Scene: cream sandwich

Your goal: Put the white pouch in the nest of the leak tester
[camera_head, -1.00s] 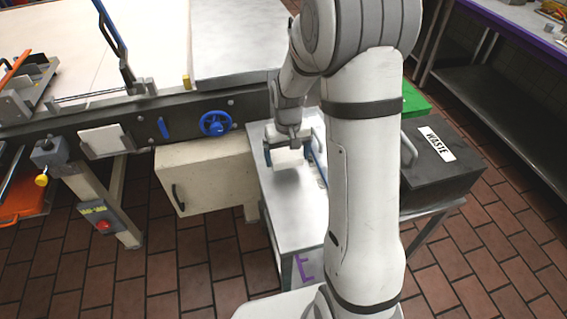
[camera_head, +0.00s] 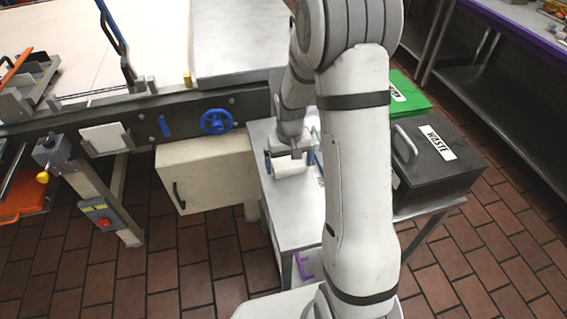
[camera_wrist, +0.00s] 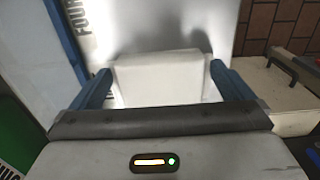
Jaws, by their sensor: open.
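A white, block-like thing, which looks like the white pouch (camera_wrist: 160,80), sits between the two blue fingers of my gripper (camera_wrist: 160,92) in the wrist view. My fingers are apart, one on each side of it; I cannot tell whether they touch it. In the head view my gripper (camera_head: 292,164) is over the grey metal-topped stand, with the white pouch (camera_head: 289,168) at its fingers. My arm hides part of the stand to the right. I cannot make out the leak tester or its nest in these views.
The metal-topped stand (camera_head: 290,212) is beside a cream cabinet (camera_head: 208,172). A black WASTE bin (camera_head: 432,175) and a green bin (camera_head: 408,97) stand right of my arm. A long bench with a blue handwheel (camera_head: 216,121) lies behind. Tiled floor is open in front.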

